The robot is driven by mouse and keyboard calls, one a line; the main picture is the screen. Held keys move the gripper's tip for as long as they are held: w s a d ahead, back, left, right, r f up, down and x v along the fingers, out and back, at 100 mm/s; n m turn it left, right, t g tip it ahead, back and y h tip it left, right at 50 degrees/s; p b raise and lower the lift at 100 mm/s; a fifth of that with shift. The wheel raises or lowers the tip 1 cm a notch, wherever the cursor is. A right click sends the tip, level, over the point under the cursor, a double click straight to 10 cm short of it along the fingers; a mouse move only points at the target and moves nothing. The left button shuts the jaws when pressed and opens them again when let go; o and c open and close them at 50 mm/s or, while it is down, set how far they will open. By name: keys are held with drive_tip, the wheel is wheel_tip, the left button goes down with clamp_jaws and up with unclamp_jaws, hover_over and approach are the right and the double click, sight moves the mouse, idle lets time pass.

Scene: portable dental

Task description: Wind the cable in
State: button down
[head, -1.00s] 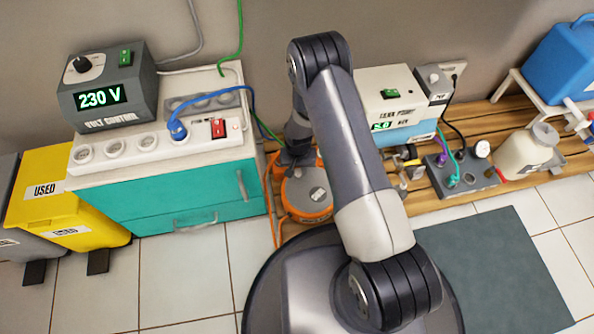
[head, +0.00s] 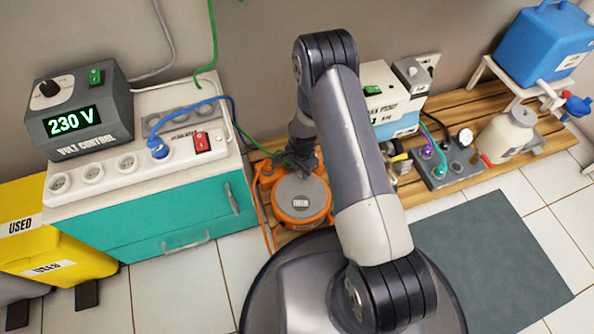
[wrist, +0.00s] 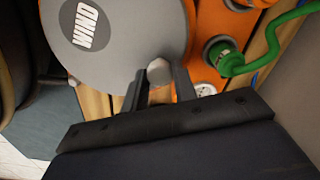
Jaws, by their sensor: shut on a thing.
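The orange cable reel (head: 284,219) stands on the floor decking right of the teal cabinet, with a grey winding disc (head: 310,192) marked WIND on top. The disc also fills the upper left of the wrist view (wrist: 125,50). A small grey knob (wrist: 159,72) stands at the disc's edge. My gripper (wrist: 160,84) is shut on this knob, one finger on each side. In the head view my gripper (head: 304,160) is at the far side of the disc, and my arm hides part of it. Orange cable (head: 262,215) runs down beside the cabinet.
A green plug (wrist: 224,57) sits in a reel socket close to my gripper. The teal cabinet (head: 150,220) carries a power strip (head: 110,172) and a volt control box (head: 80,110) reading 230 V. A pump unit (head: 395,105) is right of my arm. A grey mat (head: 490,255) is bare.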

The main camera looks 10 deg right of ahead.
drive_tip(key=shift+s+d+m, duration=0.15)
drive_tip(key=shift+d+m, duration=0.45)
drive_tip(key=shift+m, duration=0.4)
drive_tip(key=c, duration=1.1)
unclamp_jaws()
wheel_tip(320, 180, up, 11)
drive_tip(key=p, duration=0.4)
drive_tip(key=shift+f, duration=0.15)
wheel_tip(320, 180, down, 11)
drive_tip(key=b, duration=0.4)
